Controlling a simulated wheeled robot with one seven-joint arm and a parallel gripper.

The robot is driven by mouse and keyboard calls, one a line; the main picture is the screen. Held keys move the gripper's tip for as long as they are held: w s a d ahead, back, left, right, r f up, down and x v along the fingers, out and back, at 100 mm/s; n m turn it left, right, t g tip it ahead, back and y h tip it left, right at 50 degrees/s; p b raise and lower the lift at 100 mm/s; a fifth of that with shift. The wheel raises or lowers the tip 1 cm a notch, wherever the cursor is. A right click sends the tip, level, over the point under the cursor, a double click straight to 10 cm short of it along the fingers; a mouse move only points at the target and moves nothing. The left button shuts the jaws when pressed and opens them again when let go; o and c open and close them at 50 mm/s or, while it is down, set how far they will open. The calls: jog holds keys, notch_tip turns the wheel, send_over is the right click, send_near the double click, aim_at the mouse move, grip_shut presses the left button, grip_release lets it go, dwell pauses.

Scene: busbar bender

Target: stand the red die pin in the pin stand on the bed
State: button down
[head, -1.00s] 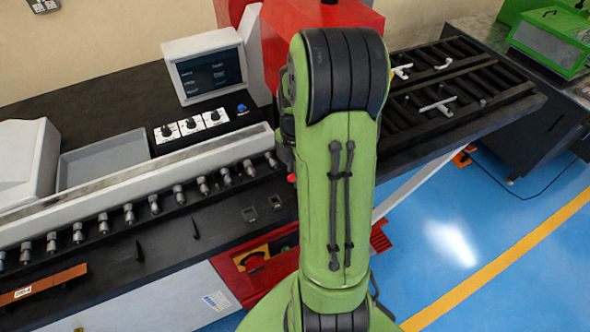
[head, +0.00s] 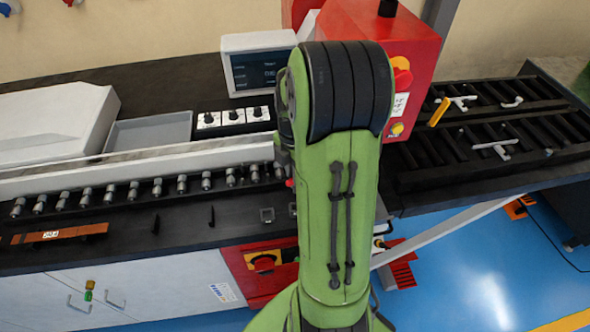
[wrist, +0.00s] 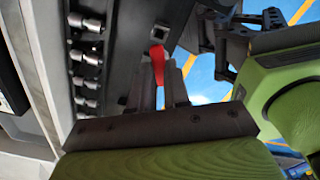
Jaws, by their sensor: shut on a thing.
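The red die pin (wrist: 158,62) is held between the two dark fingers of my gripper (wrist: 164,88) in the wrist view. A bit of red beside my arm in the head view (head: 289,183) looks like the same pin. My gripper itself is mostly hidden behind my arm there. A small square socket (wrist: 160,34) lies just beyond the pin in the wrist view; I cannot tell whether they touch.
A row of metal rollers (head: 134,190) runs along the bed, with two thin upright black pegs (head: 211,216) in front. An orange-brown bar (head: 60,233) lies at the left. A red cabinet (head: 365,45) stands behind my arm. A slatted rack (head: 490,125) is at right.

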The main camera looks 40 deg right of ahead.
notch_tip(320, 180, down, 6)
jog(key=b, duration=0.5)
jog(key=shift+f, duration=0.1)
dwell(1.5)
jog(key=shift+f+b, duration=0.35)
jog(key=shift+b, duration=0.05)
jog(key=shift+f+b, duration=1.35)
jog(key=shift+f, duration=0.2)
jog(key=c, duration=1)
grip_release()
jog(key=shift+r, duration=0.1)
